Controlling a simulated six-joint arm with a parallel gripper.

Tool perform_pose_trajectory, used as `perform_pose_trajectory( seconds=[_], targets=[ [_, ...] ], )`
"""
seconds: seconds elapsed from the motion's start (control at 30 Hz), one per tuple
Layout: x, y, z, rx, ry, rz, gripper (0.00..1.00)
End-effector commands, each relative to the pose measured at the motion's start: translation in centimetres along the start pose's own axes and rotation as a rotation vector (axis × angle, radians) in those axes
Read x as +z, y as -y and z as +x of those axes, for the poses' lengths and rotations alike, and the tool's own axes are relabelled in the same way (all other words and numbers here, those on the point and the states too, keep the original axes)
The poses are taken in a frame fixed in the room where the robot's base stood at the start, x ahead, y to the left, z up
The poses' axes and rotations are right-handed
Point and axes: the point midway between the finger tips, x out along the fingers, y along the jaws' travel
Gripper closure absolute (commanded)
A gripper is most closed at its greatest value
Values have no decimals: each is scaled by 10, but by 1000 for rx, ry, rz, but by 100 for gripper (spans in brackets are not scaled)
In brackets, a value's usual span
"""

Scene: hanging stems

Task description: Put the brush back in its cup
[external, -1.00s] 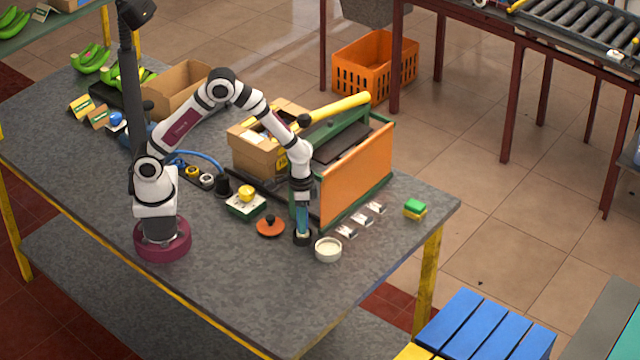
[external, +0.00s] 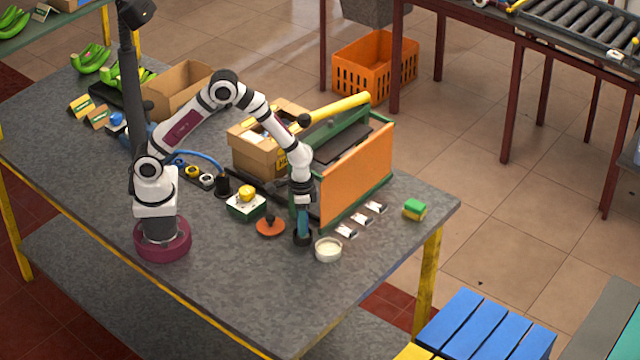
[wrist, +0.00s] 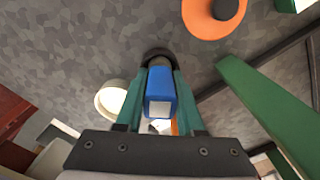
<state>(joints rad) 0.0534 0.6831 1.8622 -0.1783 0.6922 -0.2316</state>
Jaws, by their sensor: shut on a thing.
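My gripper (wrist: 160,100) points down with its teal fingers shut on the brush (wrist: 160,86), whose blue handle end faces the wrist camera. In the external view my gripper (external: 303,215) is above the small dark cup (external: 302,238). The cup's dark round rim (wrist: 156,53) shows just beyond the brush in the wrist view. The brush looks roughly upright and lined up with the cup. Its lower end is hidden, so I cannot tell how far inside the cup it is.
A white bowl (external: 328,249) stands close right of the cup, and an orange lid with a dark knob (external: 270,226) lies to its left. The orange-panelled green machine (external: 355,170) rises just behind. Small metal pieces (external: 360,220) lie to the right. The table front is clear.

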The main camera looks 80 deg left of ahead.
Motion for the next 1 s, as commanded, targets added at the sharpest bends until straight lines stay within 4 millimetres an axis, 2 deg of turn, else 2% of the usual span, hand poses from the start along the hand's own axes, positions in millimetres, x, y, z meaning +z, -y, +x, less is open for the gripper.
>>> perform_pose_trajectory(
  seconds=[0.27, 0.3, 0.47, 0.67, 0.8, 1.0],
  targets=[
    [0, 0, 0, 0, 0, 0, 100],
    [0, 0, 0, 0, 0, 0, 56],
    [0, 0, 0, 0, 0, 0, 28],
    [0, 0, 0, 0, 0, 0, 28],
    [0, 0, 0, 0, 0, 0, 5],
    [0, 0, 0, 0, 0, 0, 3]
  ],
)
